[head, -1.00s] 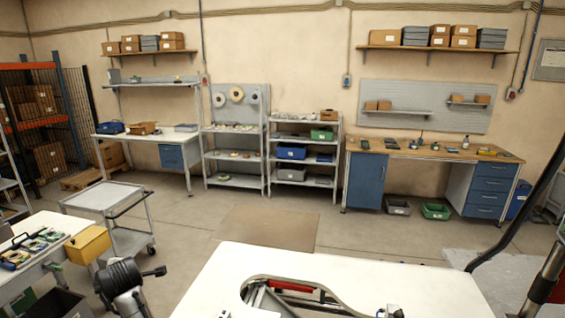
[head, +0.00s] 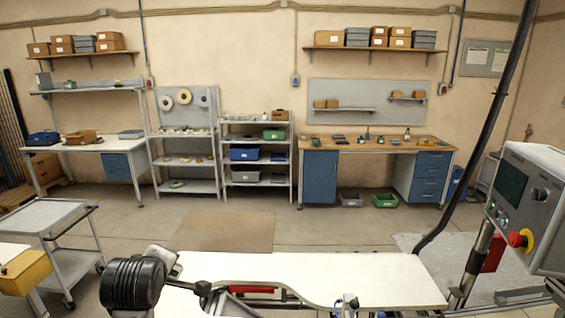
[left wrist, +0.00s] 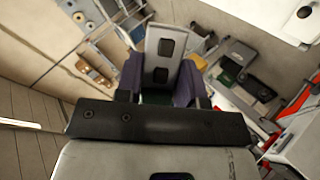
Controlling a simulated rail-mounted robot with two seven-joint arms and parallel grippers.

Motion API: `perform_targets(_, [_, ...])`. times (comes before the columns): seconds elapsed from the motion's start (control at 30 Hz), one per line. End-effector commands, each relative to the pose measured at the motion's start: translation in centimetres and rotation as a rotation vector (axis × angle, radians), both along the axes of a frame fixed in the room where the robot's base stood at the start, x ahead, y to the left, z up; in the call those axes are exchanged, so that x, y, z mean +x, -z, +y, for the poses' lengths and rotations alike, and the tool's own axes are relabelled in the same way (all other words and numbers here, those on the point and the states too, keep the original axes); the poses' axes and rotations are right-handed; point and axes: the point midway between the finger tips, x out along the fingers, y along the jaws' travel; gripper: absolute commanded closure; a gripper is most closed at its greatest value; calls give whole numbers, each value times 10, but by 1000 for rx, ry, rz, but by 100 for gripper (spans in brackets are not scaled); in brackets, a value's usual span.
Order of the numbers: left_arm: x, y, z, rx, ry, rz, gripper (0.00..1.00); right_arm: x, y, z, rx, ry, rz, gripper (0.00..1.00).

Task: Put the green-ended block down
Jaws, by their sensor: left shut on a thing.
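In the left wrist view my left gripper (left wrist: 157,92) has two dark purple-blue fingers close around a small dark green patch. This patch looks like part of the green-ended block (left wrist: 156,98); the rest of the block is hidden by the gripper's own parts. The gripper is shut on it. In the head view my left arm shows at the bottom left, in front of the white bench top (head: 345,273); its fingertips and the block cannot be made out there. My right gripper is in neither view.
A control box with a red button (head: 525,190) stands at the right. A grey trolley (head: 50,216) and a yellow bin (head: 25,272) are at the left. Shelves (head: 257,153) and a wooden-topped bench (head: 375,144) line the back wall. Open floor lies between.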

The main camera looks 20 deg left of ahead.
Motion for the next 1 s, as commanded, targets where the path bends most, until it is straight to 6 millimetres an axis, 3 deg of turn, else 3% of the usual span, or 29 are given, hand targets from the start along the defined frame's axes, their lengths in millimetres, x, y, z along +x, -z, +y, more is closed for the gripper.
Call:
perform_targets(0.03, [4, -3, -29, 3, 84, -1, 100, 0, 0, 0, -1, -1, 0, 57])
perform_targets(0.2, [7, 6, -120, -1, 349, 1, 100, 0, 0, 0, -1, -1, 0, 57])
perform_targets(0.3, [2, 19, -161, -3, 463, 2, 100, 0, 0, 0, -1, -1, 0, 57])
perform_targets(0.5, [-13, 57, -218, -4, 609, 4, 100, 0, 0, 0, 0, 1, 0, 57])
perform_targets(0.6, [-19, 77, -229, -4, 641, 4, 100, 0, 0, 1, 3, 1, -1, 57])
perform_targets(0.7, [-25, 96, -227, -3, 636, 5, 100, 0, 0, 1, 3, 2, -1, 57])
perform_targets(1.0, [-23, 29, -228, -4, 635, -9, 100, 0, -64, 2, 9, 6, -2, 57])
